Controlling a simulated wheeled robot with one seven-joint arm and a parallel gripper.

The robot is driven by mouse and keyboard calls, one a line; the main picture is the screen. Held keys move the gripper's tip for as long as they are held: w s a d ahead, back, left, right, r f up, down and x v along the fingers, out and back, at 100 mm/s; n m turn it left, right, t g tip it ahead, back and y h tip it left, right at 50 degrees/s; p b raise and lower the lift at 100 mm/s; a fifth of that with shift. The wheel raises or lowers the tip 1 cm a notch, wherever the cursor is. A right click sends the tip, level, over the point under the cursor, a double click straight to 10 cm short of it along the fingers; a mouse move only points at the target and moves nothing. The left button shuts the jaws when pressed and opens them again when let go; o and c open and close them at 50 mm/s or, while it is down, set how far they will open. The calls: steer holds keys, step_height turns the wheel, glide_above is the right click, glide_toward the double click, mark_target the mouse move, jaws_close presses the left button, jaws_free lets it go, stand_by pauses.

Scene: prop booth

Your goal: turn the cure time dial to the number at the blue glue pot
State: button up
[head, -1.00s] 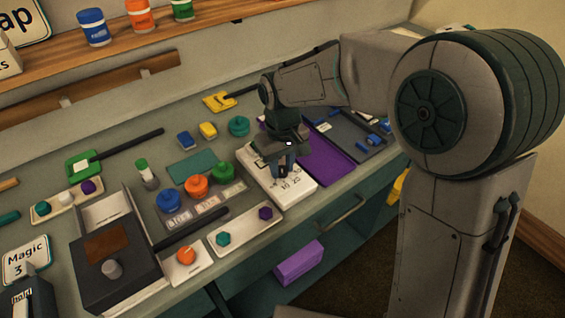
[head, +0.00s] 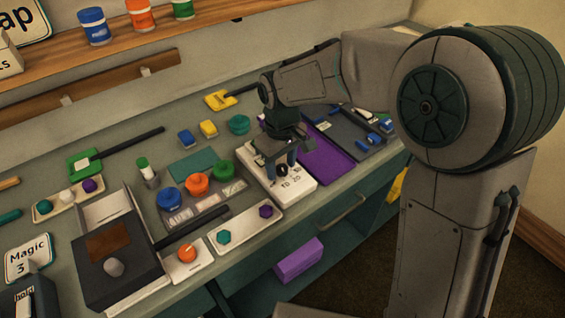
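The cure time dial is a small dark knob (head: 282,171) on a white box (head: 294,193) with printed numbers. Only a few numbers show, among them what looks like 10 and 20; the knob's pointing direction is too small to tell. My gripper (head: 281,167) points down over the box, its fingers apart on either side of the knob. Whether they touch it I cannot tell. The blue glue pot (head: 169,198) stands left of the orange pot (head: 197,185) and green pot (head: 222,171). The label in front of it is too small to read.
A purple tray (head: 328,158) lies right of the dial box. A white strip with hexagonal knobs (head: 243,229) lies in front of the pots. A dark box with a lever (head: 120,250) stands at left.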

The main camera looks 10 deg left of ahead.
mark_target(281, 168)
step_height(281, 168, up, 14)
stand_by(0.7)
steer(key=shift+f, duration=0.1)
steer(key=s+d+f+m+t, duration=0.1)
steer(key=s+d+f+m, duration=0.1)
steer(key=d, duration=0.7)
steer(key=s+d+f+m+t, duration=0.1)
steer(key=s+d+f+m, duration=0.1)
steer(key=s+d+m, duration=0.3)
steer(key=s+d+f+m+p, duration=0.1)
steer(key=s+d+m, duration=0.3)
steer(key=d, duration=0.8)
steer(key=shift+s+d+f+t, duration=0.4)
steer(key=shift+s+f, duration=0.15)
steer(key=shift+s, duration=0.7)
